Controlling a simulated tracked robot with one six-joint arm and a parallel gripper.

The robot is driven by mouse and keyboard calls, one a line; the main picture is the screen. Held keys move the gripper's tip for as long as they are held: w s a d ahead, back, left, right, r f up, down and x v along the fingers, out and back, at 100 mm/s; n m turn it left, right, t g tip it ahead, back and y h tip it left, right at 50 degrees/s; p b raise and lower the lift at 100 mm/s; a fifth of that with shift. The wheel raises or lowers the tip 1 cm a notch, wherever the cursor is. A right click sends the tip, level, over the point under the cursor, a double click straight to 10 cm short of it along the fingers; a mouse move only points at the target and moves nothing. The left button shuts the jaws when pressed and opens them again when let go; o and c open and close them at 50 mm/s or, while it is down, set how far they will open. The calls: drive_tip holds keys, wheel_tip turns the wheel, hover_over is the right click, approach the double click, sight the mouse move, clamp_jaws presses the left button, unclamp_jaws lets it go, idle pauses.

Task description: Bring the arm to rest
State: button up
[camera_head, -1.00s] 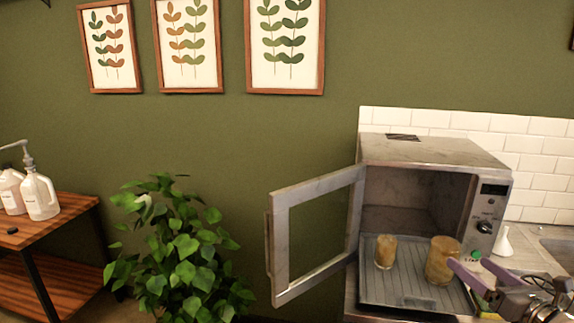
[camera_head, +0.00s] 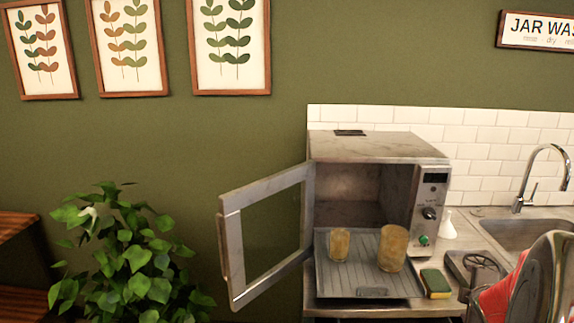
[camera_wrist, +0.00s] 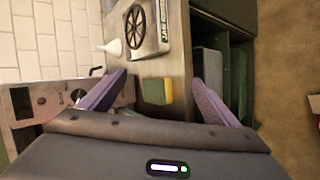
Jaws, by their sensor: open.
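My gripper (camera_wrist: 158,88) shows in the wrist view with its two purple fingers spread wide apart and nothing between them. The yellow and green sponge (camera_wrist: 156,91) on the counter appears beyond the gap between the fingers. In the head view the fingers are out of sight; a red and grey part of my arm shows at the lower right edge. The microwave (camera_head: 378,148) stands with its door (camera_head: 232,244) swung open to the left. Two amber jars, a small one (camera_head: 339,246) and a larger one (camera_head: 392,249), stand on the ribbed tray (camera_head: 352,282) at its front.
The sponge (camera_head: 435,284) lies right of the tray. A dark device with a round wheel (camera_head: 474,268), a white funnel (camera_head: 447,226) and the sink (camera_head: 530,235) with its tap (camera_head: 540,170) are further right. A leafy plant (camera_head: 125,260) stands left of the open door.

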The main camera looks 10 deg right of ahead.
drive_tip(key=s+a+r+m+y, duration=0.2)
drive_tip(key=s+a+m, duration=0.1)
drive_tip(key=a, duration=1.1)
drive_tip(key=s+a+r+m+g+y, duration=0.1)
drive_tip(key=s+a+r+m+y, duration=0.1)
drive_tip(key=a, duration=1.2)
drive_tip(key=s+a+r+m+g+y, duration=0.1)
drive_tip(key=s+a+r+m+y, duration=0.2)
drive_tip(key=a, duration=1.2)
drive_tip(key=s+m, duration=0.2)
drive_tip(key=s, duration=0.1)
drive_tip(key=shift+r, duration=0.2)
drive_tip(key=shift+c, duration=0.6)
